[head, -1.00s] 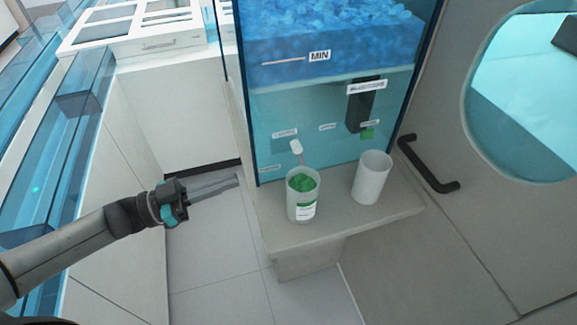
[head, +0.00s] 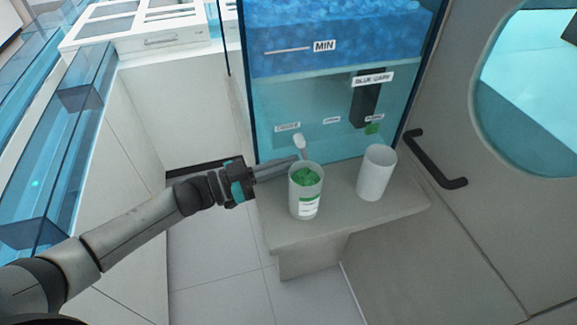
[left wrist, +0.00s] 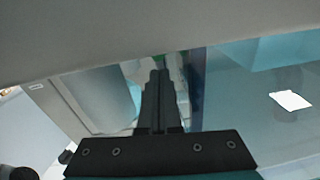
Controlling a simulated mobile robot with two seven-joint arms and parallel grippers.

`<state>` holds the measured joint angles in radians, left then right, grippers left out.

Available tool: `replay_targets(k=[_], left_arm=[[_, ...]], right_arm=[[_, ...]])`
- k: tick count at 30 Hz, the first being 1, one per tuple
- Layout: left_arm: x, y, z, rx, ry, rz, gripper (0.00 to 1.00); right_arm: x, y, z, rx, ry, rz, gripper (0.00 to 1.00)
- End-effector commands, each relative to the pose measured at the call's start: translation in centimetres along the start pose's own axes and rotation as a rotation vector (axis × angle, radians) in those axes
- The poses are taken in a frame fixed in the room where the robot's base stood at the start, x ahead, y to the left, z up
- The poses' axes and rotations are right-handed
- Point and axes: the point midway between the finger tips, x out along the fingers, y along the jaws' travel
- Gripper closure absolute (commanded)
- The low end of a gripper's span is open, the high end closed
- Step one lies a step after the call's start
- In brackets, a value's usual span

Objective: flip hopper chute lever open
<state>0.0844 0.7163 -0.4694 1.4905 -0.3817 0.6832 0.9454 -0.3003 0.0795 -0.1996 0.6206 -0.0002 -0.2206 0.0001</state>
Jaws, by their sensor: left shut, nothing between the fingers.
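The hopper (head: 275,100) is a clear blue-tinted tank with blue caps in its upper part. A dark chute (head: 366,100) stands inside it below a "BLUE CAPS" label. A short white lever (head: 300,144) sticks out low on the hopper's front, beside a label that seems to read "CLOSE". My left gripper (head: 298,160) is shut and empty, its fingertips just below and left of the lever; contact cannot be told. Its shut fingers also show in the left wrist view (left wrist: 160,80), where the lever cannot be made out. My right gripper is not in view.
A cup of green caps (head: 306,205) stands on the ledge (head: 390,212) right by my left fingertips. An empty white cup (head: 375,175) stands to its right. A black handle (head: 432,160) is on the wall at right. Floor left of the ledge is clear.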

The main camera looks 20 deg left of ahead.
Motion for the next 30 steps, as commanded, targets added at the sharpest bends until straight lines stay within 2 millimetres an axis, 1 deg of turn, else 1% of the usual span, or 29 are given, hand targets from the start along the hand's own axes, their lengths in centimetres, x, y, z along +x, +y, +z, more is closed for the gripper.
replay_targets(k=[3,14,22,30], left_arm=[[0.4,0.0,0.4,-0.001,0.001,0.0,1.0],[0.5,0.0,0.5,0.0,0.0,0.001,1.0],[2.0,0.2,0.9,-0.001,0.0,0.001,1.0],[1.9,0.2,1.1,0.0,0.0,0.001,1.0]], right_arm=[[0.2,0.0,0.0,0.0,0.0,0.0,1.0],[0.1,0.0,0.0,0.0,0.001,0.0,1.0],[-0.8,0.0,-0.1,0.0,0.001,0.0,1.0],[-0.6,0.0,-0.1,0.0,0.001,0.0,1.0]])
